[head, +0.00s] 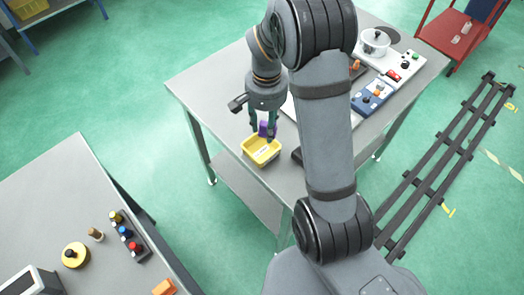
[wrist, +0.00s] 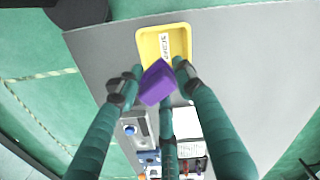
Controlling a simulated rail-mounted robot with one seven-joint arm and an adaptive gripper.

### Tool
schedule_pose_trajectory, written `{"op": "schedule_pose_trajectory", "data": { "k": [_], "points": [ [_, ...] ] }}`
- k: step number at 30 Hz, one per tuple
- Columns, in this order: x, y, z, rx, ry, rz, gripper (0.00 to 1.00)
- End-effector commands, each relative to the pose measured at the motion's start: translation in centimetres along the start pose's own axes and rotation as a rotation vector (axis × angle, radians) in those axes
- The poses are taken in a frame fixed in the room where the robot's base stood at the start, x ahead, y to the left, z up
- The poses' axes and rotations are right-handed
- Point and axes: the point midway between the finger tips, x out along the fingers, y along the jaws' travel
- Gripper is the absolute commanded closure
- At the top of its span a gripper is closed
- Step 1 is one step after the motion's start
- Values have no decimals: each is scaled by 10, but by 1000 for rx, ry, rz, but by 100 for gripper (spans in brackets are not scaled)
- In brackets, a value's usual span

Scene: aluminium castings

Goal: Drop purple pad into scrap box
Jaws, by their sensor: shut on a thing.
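The purple pad (head: 266,129) is held between the fingers of my gripper (head: 264,127). In the wrist view the purple pad (wrist: 157,83) is gripped at the fingertips of my gripper (wrist: 155,80), tilted. The scrap box is a yellow open tray (head: 261,151) with a white label, on the grey table near its front edge. In the wrist view the yellow box (wrist: 187,30) lies just beyond the pad, which overlaps its lower edge in the picture. The height of the pad above the box is hard to tell. The inside of the box that shows is empty.
The grey table (head: 200,80) carries a blue control box (head: 372,97), a white panel with a pot (head: 374,42) and other parts at the right. Another table (head: 60,190) at lower left holds knobs and several small parts. Table room left of the box is clear.

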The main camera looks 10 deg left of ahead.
Motion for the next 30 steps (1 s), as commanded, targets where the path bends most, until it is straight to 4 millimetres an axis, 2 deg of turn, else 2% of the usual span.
{"op": "schedule_pose_trajectory", "data": {
  "k": [1,6,16,17,27,30],
  "points": [
    [12,0,0,0,-1,1,92],
    [28,0,0,0,-1,0,92],
    [29,0,0,0,0,0,92],
    [29,0,0,0,-1,0,62],
    [29,0,0,0,-1,0,42],
    [29,0,0,0,-1,0,42]
  ]
}}
